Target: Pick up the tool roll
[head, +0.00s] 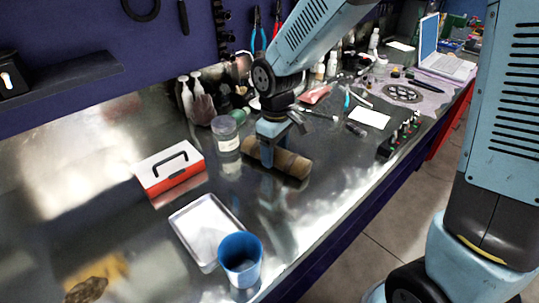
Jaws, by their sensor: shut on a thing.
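The tool roll (289,163) is a brown cylinder on the shiny metal bench, in the middle of the head view. It lies on its side, running from upper left to lower right. My gripper (267,152) reaches down over the roll and is shut on it. The jaws hide part of the roll's left half. I cannot tell whether the roll touches the bench or is slightly above it.
A clear jar (227,137) stands just left of the roll. A red and white toolbox (170,173), a white tray (195,227) and a blue cup (240,258) stand nearer. A black rack (399,139) and white paper (369,117) lie right. The bench right of the cup is clear.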

